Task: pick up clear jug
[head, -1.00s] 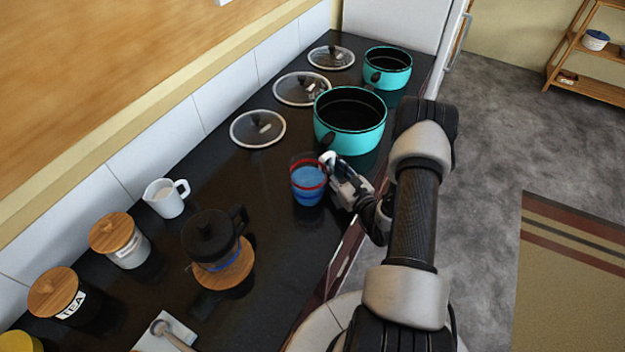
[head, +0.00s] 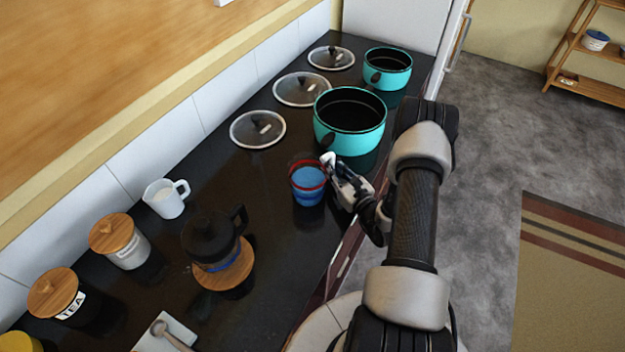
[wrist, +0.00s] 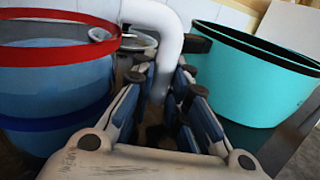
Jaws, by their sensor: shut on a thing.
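The clear jug (head: 307,187) stands near the front edge of the dark counter, with a red rim and blue lower part. In the wrist view the jug (wrist: 50,85) fills the left side, with a red band at its top and a blue band lower down. Its white curved handle (wrist: 165,35) runs down between my fingers. My gripper (head: 334,168) is at the right side of the jug, shut on the handle; it also shows in the wrist view (wrist: 160,85). I cannot tell whether the jug's base touches the counter.
A large teal pot (head: 350,135) stands close behind the jug, with a smaller one (head: 388,68) beyond. Three glass lids (head: 258,129) lie along the wall. A French press (head: 212,240), white pitcher (head: 168,200) and canisters are to the left. Counter left of the jug is clear.

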